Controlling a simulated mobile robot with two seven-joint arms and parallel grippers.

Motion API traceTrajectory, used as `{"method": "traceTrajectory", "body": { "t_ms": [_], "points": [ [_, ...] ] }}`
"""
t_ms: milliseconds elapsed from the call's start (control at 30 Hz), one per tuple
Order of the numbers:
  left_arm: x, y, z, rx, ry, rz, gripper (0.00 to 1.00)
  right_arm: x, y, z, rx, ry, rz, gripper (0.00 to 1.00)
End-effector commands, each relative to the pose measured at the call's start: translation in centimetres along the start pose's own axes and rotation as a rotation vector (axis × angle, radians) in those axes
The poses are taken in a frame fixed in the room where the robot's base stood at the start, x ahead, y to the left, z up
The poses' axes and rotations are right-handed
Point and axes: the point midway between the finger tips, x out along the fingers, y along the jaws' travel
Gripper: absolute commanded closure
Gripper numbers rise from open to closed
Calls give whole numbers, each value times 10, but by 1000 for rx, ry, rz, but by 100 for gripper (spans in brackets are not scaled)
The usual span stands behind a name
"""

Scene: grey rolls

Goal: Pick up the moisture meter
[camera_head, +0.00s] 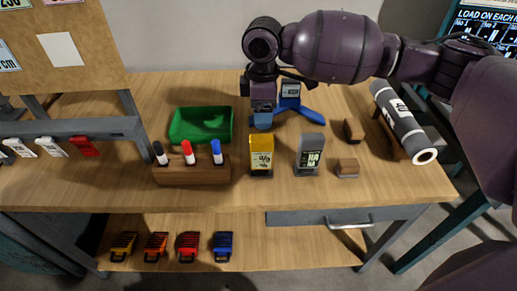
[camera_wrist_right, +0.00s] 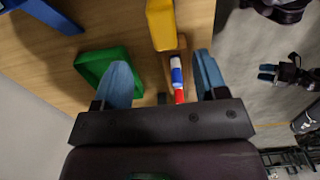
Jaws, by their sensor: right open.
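No thing is clearly marked as the moisture meter; a yellow boxy device with a pale label face (camera_head: 261,158) and a grey boxy device with a dark label (camera_head: 309,156) both stand upright mid-table. I cannot tell which is the meter. The yellow one also shows at the top of the right wrist view (camera_wrist_right: 161,24). My right gripper (camera_head: 263,118) hangs above the table, behind the yellow device in the head view. Its blue fingers (camera_wrist_right: 165,82) are apart, with nothing held between them.
A wooden block (camera_head: 191,171) holds black, red and blue markers. Behind it sits a green tray (camera_head: 180,128). A blue stand-like object (camera_head: 308,108) is right of my gripper. Small wooden blocks (camera_head: 347,168) and a grey roll (camera_head: 400,118) lie at the right.

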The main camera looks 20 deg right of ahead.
Motion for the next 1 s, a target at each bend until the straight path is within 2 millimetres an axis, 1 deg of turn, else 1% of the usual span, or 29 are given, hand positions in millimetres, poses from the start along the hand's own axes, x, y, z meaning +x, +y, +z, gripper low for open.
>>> {"method": "traceTrajectory", "body": {
  "t_ms": [167, 300, 400, 567, 667, 800, 900, 1000],
  "points": [
    [-2, 0, 12, -3, -21, -1, 57, 21, 0, 0, 0, -2, -3, 34],
    [-2, 1, 20, -3, -35, -1, 57, 43, 0, 0, 1, -2, -4, 34],
    [-1, 1, 19, -3, -33, 0, 57, 52, 0, 0, 1, 0, -2, 34],
    [1, 2, 16, -2, -27, 1, 57, 59, 0, 0, 1, 0, -1, 34],
    [2, 2, 18, -1, -29, 2, 57, 70, 0, -1, 1, -1, -2, 34],
    [5, 3, 22, 0, -36, 4, 57, 91, -1, -2, 1, -2, -3, 34],
    [6, 3, 20, 3, -32, 6, 57, 102, -1, -2, 2, 0, -3, 34],
    [8, 3, 15, 5, -22, 7, 57, 107, -1, -2, 1, 0, -1, 34]
  ]
}}
